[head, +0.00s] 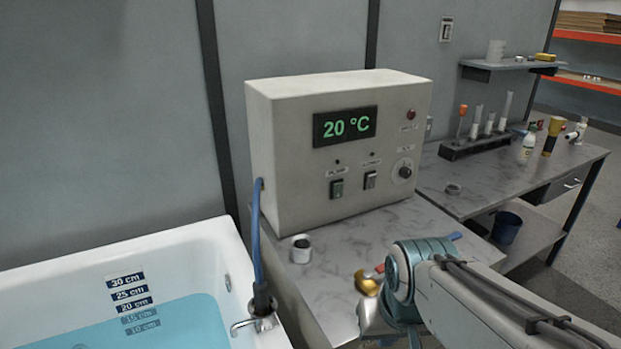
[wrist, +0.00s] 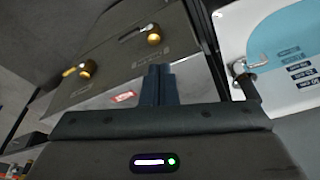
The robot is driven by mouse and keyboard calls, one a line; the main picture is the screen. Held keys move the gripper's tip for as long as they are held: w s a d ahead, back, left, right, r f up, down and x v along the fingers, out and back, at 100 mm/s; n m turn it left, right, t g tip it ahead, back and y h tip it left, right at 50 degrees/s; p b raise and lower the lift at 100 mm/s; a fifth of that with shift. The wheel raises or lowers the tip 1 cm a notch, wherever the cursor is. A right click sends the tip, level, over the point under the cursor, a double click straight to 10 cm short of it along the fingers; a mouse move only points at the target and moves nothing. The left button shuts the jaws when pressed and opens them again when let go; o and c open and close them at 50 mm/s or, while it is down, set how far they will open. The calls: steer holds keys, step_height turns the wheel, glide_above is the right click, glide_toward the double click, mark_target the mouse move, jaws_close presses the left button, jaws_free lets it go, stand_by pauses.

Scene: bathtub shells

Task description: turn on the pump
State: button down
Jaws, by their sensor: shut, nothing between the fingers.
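A beige control box (head: 290,150) stands on a marbled bench in the head view, with a green "20 °C" display (head: 345,126). Below the display are a left rocker switch (head: 336,188), its small label seeming to read "pump", and a right rocker switch (head: 371,180). Which way the switches are set is too small to tell. My gripper (wrist: 159,72) is shut and empty in the wrist view, its dark fingers together. In the head view my arm's end is low, in front of the box and apart from the switches; the fingers are not clear there.
A bathtub (head: 190,245) with blue water and depth labels stands left. A blue hose (head: 257,235) runs from the box to the tub's rim. A small white cup (head: 301,249) stands before the box. Two brass-coloured valves (wrist: 153,36) (wrist: 86,69) show in the wrist view.

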steer(key=shift+s+d, duration=0.1)
steer(key=shift+d, duration=0.05)
steer(key=w+d+r+m+t+y, duration=0.1)
steer(key=w+r+m+t, duration=0.1)
steer(key=w, duration=0.8)
steer(key=w+d+r+m+t+y+b, duration=0.1)
steer(key=w+d+r+m+t, duration=0.1)
steer(key=w+r+m, duration=0.2)
steer(key=w+d+r+m+t+y, duration=0.1)
steer(key=w+m, duration=0.6)
steer(key=w, duration=1)
step_height(320, 180, up, 2)
steer(key=shift+d+r+t+y+b, duration=0.15)
steer(key=shift+t+y+b, duration=0.2)
steer(key=shift+t, duration=0.25)
